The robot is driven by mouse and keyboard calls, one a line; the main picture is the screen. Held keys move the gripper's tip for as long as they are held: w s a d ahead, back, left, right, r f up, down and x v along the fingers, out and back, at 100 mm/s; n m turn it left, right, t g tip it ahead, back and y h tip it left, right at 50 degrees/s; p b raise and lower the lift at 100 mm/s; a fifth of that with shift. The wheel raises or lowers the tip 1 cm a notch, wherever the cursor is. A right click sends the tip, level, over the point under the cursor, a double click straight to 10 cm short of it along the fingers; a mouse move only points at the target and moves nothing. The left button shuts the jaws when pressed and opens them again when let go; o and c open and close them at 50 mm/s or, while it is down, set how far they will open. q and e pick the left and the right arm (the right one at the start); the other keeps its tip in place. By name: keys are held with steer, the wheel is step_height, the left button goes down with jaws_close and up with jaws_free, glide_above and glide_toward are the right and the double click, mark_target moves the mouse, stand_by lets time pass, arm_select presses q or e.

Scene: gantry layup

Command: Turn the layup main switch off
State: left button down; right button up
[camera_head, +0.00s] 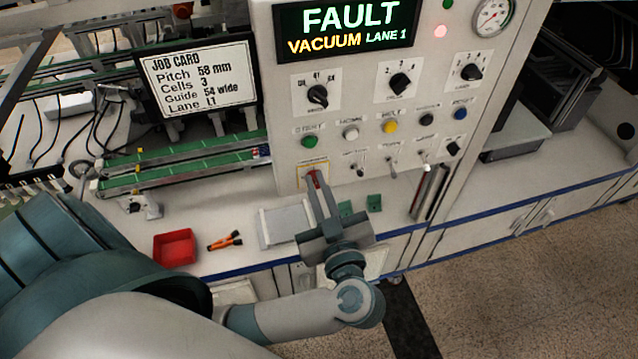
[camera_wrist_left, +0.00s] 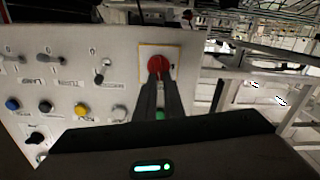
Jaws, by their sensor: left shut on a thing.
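The main switch (camera_wrist_left: 159,64) is a red rotary knob on a pale square plate with a yellow border, low on the left of the control panel. In the head view its red part (camera_head: 316,179) shows just past the fingertips. My left gripper (camera_head: 312,182) reaches up to it from below, and its fingers are shut on the red knob. In the left wrist view the two dark fingers (camera_wrist_left: 160,82) meet the knob, and they cover its lower part. The switch's position marks are too small to read. My right gripper is not in view.
The panel display (camera_head: 347,28) reads FAULT, VACUUM LANE 1. The green start button (camera_head: 310,142) sits just above the switch, with toggles (camera_head: 361,171) to its right. A red bin (camera_head: 175,247), a screwdriver-like orange tool (camera_head: 224,240) and a grey plate (camera_head: 285,224) lie on the bench below.

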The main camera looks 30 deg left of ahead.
arm_select(q)
steer(key=n+b, duration=0.1)
steer(key=n, duration=0.4)
steer(key=f+n+b, duration=0.1)
steer(key=n, duration=0.4)
steer(key=s+a+f+n+b, duration=0.1)
steer(key=n, duration=0.4)
steer(key=shift+n, duration=0.3)
steer(key=c, duration=1.9)
jaws_free()
steer(key=shift+o, duration=0.2)
steer(key=shift+r, duration=0.1)
steer(key=shift+d, duration=0.2)
